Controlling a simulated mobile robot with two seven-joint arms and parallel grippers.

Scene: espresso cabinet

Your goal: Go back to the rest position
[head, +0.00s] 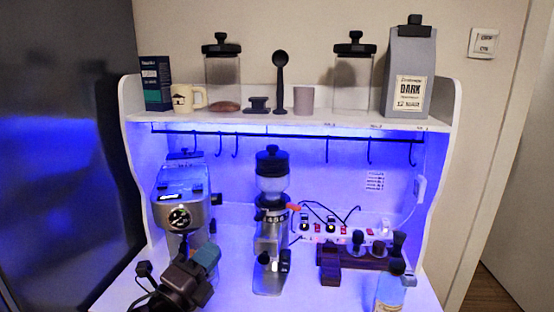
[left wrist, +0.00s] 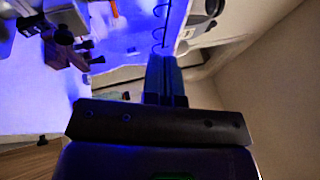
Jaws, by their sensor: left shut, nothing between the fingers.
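My left gripper (head: 207,254) is low in the head view, in front of the espresso machine (head: 183,190). Its dark body lies at the lower left and its teal-grey fingers point up and to the right. In the left wrist view the fingers of my left gripper (left wrist: 165,75) are together, with nothing between them. I cannot tell from the head view how far the fingers are from the espresso machine. My right gripper is in neither view.
A grinder (head: 270,220) stands mid-counter. A dark wooden stand (head: 345,258) with small tools and a bottle (head: 390,292) are to its right. Above, a shelf (head: 290,121) holds jars, a mug and a coffee bag (head: 408,65). Hooks hang from a rail (head: 290,134).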

